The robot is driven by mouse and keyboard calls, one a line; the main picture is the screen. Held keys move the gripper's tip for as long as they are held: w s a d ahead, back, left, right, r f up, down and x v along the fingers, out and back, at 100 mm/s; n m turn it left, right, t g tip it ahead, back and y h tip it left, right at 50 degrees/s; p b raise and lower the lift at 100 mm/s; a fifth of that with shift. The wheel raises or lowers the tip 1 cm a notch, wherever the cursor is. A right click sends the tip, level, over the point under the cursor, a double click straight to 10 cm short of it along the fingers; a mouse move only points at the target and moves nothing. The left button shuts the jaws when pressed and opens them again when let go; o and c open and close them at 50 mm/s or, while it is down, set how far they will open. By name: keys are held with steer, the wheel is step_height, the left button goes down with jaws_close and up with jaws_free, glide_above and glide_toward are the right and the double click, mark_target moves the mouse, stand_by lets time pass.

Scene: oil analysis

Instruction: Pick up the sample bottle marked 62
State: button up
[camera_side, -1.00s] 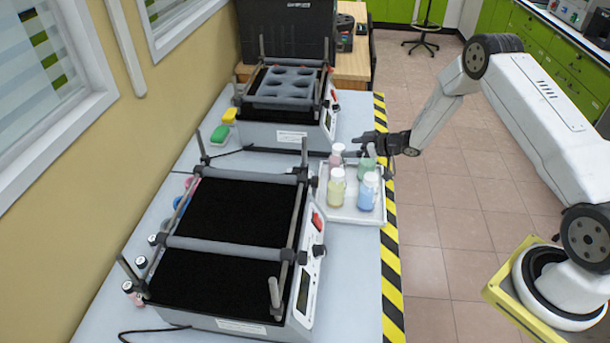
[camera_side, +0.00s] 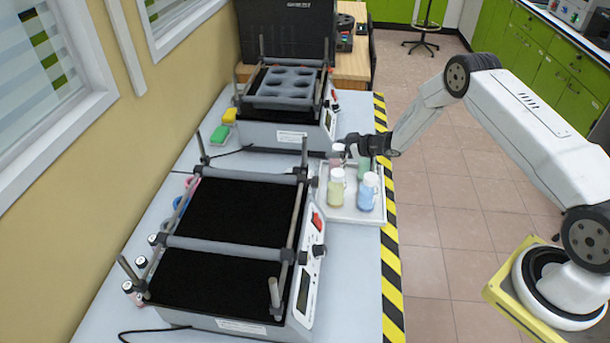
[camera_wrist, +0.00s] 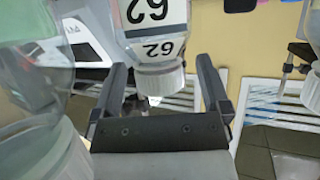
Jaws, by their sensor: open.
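The sample bottle marked 62 (camera_wrist: 157,45) is upside down in the wrist view, with its white cap toward my gripper. My gripper (camera_wrist: 161,63) is open, with one finger on each side of the bottle; I cannot tell whether they touch it. In the side view, my gripper (camera_side: 345,147) is at the pink bottle (camera_side: 336,162) at the back left of the white tray (camera_side: 352,213), which appears to be this bottle. The gripper partly hides it.
Green (camera_side: 364,168), yellow (camera_side: 336,190) and blue (camera_side: 368,192) bottles stand close by on the tray. A greenish bottle (camera_wrist: 30,70) fills the wrist view's left side. Shakers with bars stand in front (camera_side: 240,210) and behind (camera_side: 285,130).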

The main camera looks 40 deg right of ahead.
stand_by(0.4)
jaws_close()
